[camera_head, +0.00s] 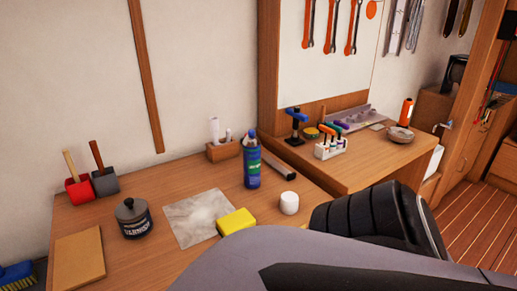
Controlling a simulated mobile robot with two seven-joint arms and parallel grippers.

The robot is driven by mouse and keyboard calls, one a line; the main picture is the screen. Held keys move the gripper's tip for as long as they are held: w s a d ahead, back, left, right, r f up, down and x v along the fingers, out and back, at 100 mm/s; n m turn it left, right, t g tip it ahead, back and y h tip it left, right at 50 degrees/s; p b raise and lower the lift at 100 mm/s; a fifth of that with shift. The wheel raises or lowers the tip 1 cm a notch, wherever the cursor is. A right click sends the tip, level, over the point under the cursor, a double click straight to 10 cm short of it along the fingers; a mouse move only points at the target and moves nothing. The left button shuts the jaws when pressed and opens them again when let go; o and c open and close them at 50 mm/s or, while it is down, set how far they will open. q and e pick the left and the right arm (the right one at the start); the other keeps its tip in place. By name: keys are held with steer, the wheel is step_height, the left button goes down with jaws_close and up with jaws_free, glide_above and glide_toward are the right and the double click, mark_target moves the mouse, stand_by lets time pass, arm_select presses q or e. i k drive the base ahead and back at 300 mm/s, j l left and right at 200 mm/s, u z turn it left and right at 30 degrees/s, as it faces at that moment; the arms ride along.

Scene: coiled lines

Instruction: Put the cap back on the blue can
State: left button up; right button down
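The blue can (251,168) stands upright on the wooden bench, right of the middle. It has a dark label band with green lettering, and its top is too small to make out clearly. A small white rounded cylinder (289,203) stands on the bench in front of the can and to its right, apart from it. It looks like a cap, but I cannot be sure. A large grey and black part of my own body fills the lower right foreground. Neither of my grippers' fingers shows.
A yellow sponge-like block (236,222), a grey sheet (190,222), a dark lidded tin (133,218) and a brown board (79,258) lie left of the can. A higher bench (365,165) stands right.

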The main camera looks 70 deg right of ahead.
mark_target(251, 145)
steer(key=z, duration=2.1)
